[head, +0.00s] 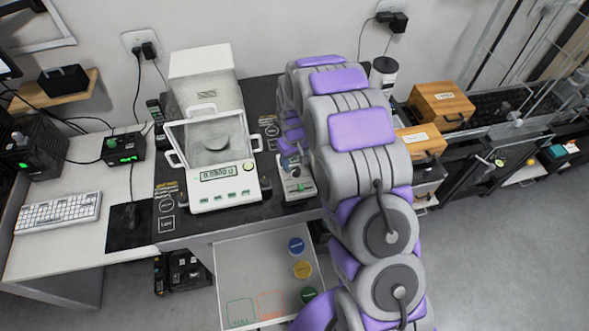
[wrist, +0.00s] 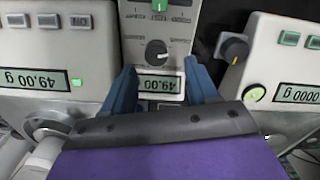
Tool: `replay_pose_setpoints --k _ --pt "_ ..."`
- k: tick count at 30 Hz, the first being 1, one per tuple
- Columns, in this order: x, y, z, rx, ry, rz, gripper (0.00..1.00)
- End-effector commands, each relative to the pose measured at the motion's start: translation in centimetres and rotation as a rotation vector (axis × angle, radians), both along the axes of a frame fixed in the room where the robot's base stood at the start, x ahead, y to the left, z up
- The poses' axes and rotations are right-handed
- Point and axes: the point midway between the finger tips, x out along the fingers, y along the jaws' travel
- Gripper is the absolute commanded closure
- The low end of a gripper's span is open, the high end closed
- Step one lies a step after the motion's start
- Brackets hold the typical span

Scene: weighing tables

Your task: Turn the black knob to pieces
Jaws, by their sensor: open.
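A black knob (wrist: 156,52) with a pale pointer mark sits on the front of a small grey device (wrist: 157,20), which appears upside down in the wrist view. A display just below the knob reads 49.00. The lettering around the knob is too small to read. My gripper (wrist: 161,84) is open, with its blue fingers apart on either side of the display and just short of the knob, holding nothing. In the head view my gripper (head: 291,160) is over the small device (head: 298,188), and the knob is hard to make out.
A larger balance (head: 222,180) with a clear hood stands left of the small device. Another dark knob (wrist: 233,48) sticks out beside a right-hand balance in the wrist view. A pale board (head: 265,265) with coloured discs lies below the table front. Wooden boxes (head: 441,105) stand right.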

Motion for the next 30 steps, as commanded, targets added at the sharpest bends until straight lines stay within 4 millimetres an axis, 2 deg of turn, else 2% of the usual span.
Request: replay_pose_setpoints --k 3,9,21,30 --pt "0.0 -0.2 -2.1 0.002 -0.002 0.0 0.41" --pt "-0.1 -0.2 -4.3 0.002 0.001 -0.001 0.41" --pt "0.0 0.0 -4.9 0.001 -0.002 0.0 0.41" --pt "0.0 -0.1 -4.8 0.002 -0.001 -0.001 0.7"
